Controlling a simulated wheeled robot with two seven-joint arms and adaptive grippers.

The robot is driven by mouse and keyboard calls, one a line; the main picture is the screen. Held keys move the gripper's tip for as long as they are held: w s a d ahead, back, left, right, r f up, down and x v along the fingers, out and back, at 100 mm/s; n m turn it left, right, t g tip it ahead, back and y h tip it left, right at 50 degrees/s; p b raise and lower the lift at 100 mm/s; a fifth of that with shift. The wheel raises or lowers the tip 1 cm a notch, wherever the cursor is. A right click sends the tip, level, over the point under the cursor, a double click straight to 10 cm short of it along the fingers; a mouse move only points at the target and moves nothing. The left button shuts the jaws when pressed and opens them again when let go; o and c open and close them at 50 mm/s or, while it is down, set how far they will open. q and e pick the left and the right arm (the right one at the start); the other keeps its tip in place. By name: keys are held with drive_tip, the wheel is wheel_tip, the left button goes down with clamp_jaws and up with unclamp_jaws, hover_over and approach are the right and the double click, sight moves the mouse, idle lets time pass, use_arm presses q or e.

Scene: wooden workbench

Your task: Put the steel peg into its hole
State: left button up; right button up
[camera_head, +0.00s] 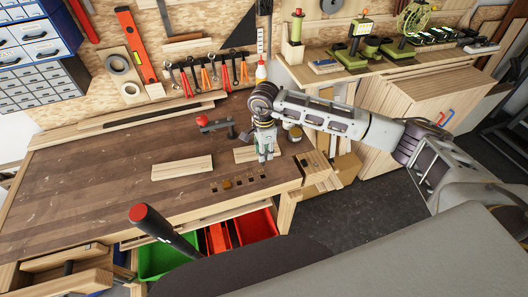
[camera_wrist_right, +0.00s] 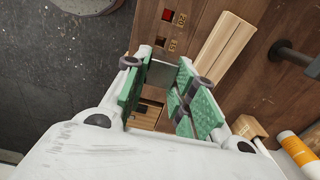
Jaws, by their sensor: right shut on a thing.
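My right gripper (camera_head: 266,157) is over the right part of the wooden workbench, pointing down. In the right wrist view its green-padded fingers (camera_wrist_right: 164,96) are shut on a plain grey piece, the steel peg (camera_wrist_right: 161,74), mostly hidden by the pads. A row of small square holes (camera_head: 238,182) lies along the bench's front, just in front of the gripper and to its left. In the wrist view, a dark square hole (camera_wrist_right: 160,42) and a red-filled one (camera_wrist_right: 167,15) show beside small printed labels. The peg is apart from these holes. My left gripper is out of view.
Pale wooden boards (camera_head: 182,167) lie on the workbench (camera_head: 90,178); another board (camera_wrist_right: 222,48) shows beside the gripper in the wrist view. Green (camera_head: 160,262) and red (camera_head: 258,226) bins are below the front edge. The bench's left part is clear.

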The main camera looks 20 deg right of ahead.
drive_tip(key=shift+r, duration=1.9)
drive_tip(key=shift+f, duration=0.1)
